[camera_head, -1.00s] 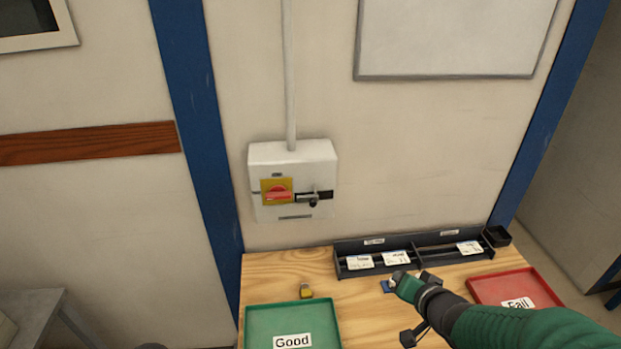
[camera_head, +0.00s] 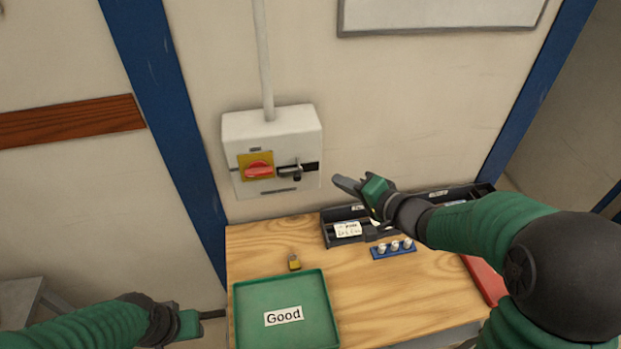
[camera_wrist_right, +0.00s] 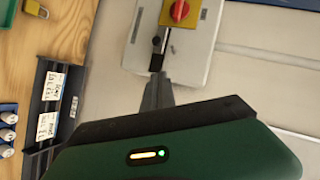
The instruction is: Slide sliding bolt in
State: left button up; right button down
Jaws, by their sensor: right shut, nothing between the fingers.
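The sliding bolt (camera_head: 292,171) is a dark metal bar with a knob on the front of the white wall box (camera_head: 228,150), right of the red rotary handle (camera_head: 259,169) on its yellow plate. The bolt also shows in the right wrist view (camera_wrist_right: 157,44), just beyond the fingertips. My right gripper (camera_head: 336,181) is shut and empty, pointing left at the bolt from the right. In the head view a gap separates them; in the wrist view the tips (camera_wrist_right: 157,78) look close to it. Whether they touch is unclear. My left gripper (camera_head: 190,324) is low at the left, its fingers not clear.
A wooden table (camera_head: 420,290) below holds a green "Good" tray (camera_head: 240,312), a yellow padlock (camera_head: 294,263), a blue holder (camera_head: 380,254) with several white cylinders, a dark bin rack (camera_head: 326,232) and a red tray (camera_head: 484,277) partly behind my right arm. The wall around the box is clear.

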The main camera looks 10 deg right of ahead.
aim_at(298, 173)
jog(key=w+a+f, duration=0.1)
jog(key=w+a, duration=0.1)
jog(key=w+a+f, duration=0.1)
jog(key=w+a, duration=0.1)
jog(key=w+a+f, duration=0.1)
jog(key=w, duration=0.1)
jog(key=shift+a+f+p, duration=0.15)
jog(key=shift+a+p, duration=0.2)
jog(key=shift+a, duration=0.05)
jog(key=shift+a+f, duration=0.15)
jog(key=shift+a, duration=0.2)
jog(key=shift+d, duration=0.1)
jog(key=a, duration=0.3)
jog(key=shift+a, duration=0.55)
